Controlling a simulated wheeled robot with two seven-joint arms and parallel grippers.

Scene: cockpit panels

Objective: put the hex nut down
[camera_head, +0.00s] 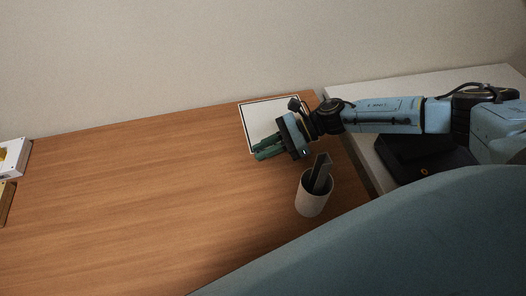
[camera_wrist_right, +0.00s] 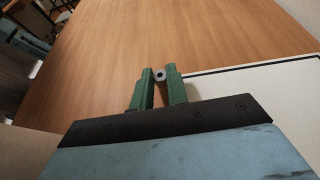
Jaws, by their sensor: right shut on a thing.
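My right gripper (camera_head: 262,148) is over the left edge of a white board with a dark border (camera_head: 257,112), at the back of the wooden table. In the right wrist view its two green fingers (camera_wrist_right: 160,78) are shut on the hex nut (camera_wrist_right: 160,75), a small grey piece with a dark hole held between the fingertips. The nut is too small to make out in the head view. The board also shows in the right wrist view (camera_wrist_right: 250,90), to the right of the fingers. I cannot tell how high the nut is above the table. My left gripper is not in view.
A white cup (camera_head: 312,198) with dark flat items in it stands just in front of my right gripper. A black case (camera_head: 425,158) lies on the white surface at right. White and yellow boxes (camera_head: 14,158) sit at far left. The middle of the wooden table (camera_head: 140,185) is clear.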

